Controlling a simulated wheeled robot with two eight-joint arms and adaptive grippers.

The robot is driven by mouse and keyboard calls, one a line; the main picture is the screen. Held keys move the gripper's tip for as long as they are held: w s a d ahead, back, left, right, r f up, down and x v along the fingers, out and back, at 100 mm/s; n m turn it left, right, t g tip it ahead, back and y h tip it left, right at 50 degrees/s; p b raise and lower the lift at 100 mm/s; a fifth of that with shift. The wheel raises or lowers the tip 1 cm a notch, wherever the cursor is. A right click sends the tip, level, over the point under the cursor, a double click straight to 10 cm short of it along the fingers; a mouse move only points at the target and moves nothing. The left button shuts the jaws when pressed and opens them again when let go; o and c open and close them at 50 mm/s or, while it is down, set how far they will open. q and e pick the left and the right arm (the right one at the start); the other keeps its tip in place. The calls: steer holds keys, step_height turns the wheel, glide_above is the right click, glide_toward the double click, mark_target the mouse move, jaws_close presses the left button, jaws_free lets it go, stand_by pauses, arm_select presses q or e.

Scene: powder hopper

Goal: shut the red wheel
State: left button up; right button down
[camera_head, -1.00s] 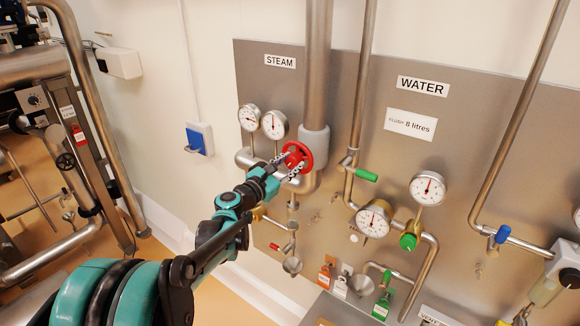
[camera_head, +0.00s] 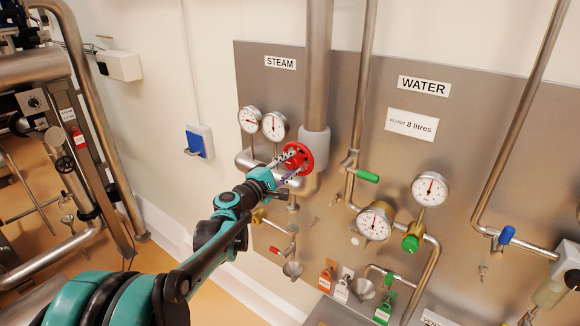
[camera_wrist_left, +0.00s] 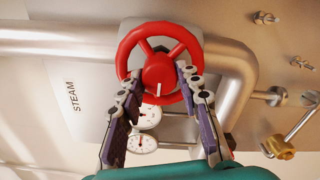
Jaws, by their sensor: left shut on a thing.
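The red wheel (camera_head: 297,157) sits on the steam pipework at the left of the grey panel. In the left wrist view the red wheel (camera_wrist_left: 160,52) shows its rim, spokes and a hub with a white line. My left gripper (camera_head: 287,168) reaches it from the lower left. In the wrist view its two fingers (camera_wrist_left: 160,85) lie on either side of the wheel's near rim and hub, shut on the wheel. The fingertips partly cover the rim. My right gripper is not in view.
Two steam gauges (camera_head: 261,123) sit just left of the wheel, near the thick vertical pipe (camera_head: 318,70). A small red-handled valve (camera_head: 275,249) is below. Water gauges (camera_head: 374,221) and a green-handled valve (camera_head: 367,175) are to the right.

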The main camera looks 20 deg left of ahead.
arm_select(q)
steer(key=m, duration=0.4)
steer(key=shift+m, duration=0.3)
steer(key=m, duration=0.4)
steer(key=shift+m+b, duration=0.3)
steer(key=shift+b, duration=0.05)
steer(key=m, duration=0.4)
steer(key=shift+s+d+m, duration=0.1)
steer(key=shift+m, duration=2.3)
steer(key=o, duration=1.2)
steer(key=shift+c, duration=0.2)
